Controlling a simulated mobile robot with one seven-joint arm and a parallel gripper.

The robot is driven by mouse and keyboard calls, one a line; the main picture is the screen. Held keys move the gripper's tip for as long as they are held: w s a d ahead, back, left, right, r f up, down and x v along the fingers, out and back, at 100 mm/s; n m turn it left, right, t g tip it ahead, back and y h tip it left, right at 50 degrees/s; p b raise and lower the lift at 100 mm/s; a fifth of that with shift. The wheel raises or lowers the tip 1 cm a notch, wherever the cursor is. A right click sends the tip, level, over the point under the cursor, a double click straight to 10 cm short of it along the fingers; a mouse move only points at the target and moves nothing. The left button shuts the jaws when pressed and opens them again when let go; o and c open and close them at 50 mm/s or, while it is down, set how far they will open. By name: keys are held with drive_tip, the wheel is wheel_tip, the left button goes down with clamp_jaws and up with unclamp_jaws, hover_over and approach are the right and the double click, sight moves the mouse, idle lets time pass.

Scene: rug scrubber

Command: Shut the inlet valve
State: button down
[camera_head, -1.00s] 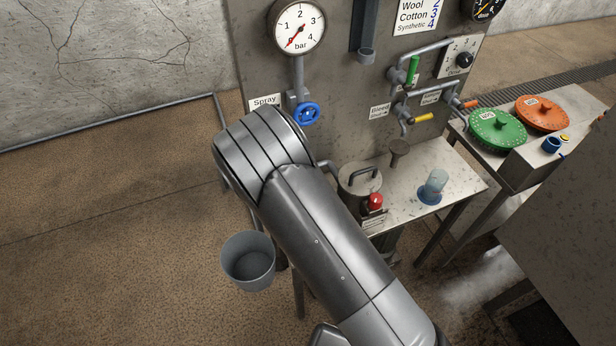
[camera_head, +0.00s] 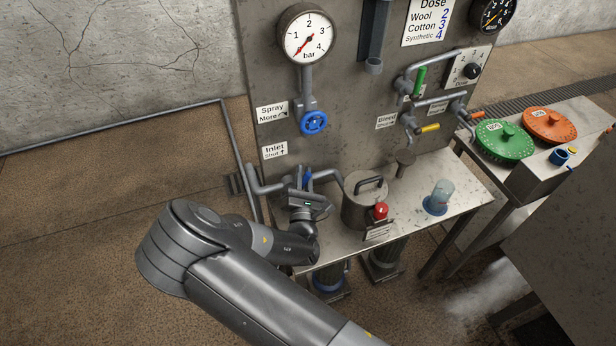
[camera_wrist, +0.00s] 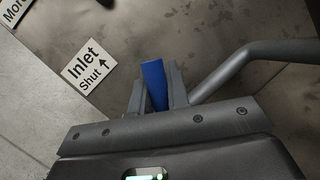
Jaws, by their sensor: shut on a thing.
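The inlet valve is a blue lever (camera_head: 307,175) on a grey pipe low on the panel, right of and below the "Inlet Shut ↑" label (camera_head: 274,151). In the wrist view the blue lever (camera_wrist: 154,84) stands between my two fingers, its flat end pointing toward the top of the picture. My gripper (camera_head: 304,184) is shut on the lever; it also shows in the wrist view (camera_wrist: 158,92). The label (camera_wrist: 89,67) lies left of the fingers there. The valve body and the lever's root are hidden behind my gripper.
The inlet pipe (camera_wrist: 228,70) runs close to the right finger. A blue spray handwheel (camera_head: 314,122) and a pressure gauge (camera_head: 307,35) near zero sit above. A lidded metal pot (camera_head: 362,206) and a red button (camera_head: 381,210) stand right of my gripper on the bench.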

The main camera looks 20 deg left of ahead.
drive_tip(key=shift+s+a+r+n+y, duration=0.15)
drive_tip(key=shift+s+a+n+y, duration=0.4)
drive_tip(key=shift+n, duration=0.75)
drive_tip(key=shift+s+a+r+n+y, duration=0.2)
drive_tip(key=shift+n+y, duration=0.65)
drive_tip(key=shift+n, duration=0.45)
drive_tip(key=shift+s+a+r+n+y, duration=0.1)
drive_tip(key=shift+s+a+n+y, duration=0.45)
drive_tip(key=shift+n, duration=0.75)
drive_tip(key=shift+w+d, duration=0.1)
drive_tip(key=shift+d, duration=0.05)
drive_tip(key=c, duration=1.4)
unclamp_jaws()
drive_tip(key=v, duration=1)
drive_tip(key=shift+s+d+f, duration=0.1)
drive_tip(key=shift+s+d, duration=0.15)
drive_tip(key=shift+d, duration=0.1)
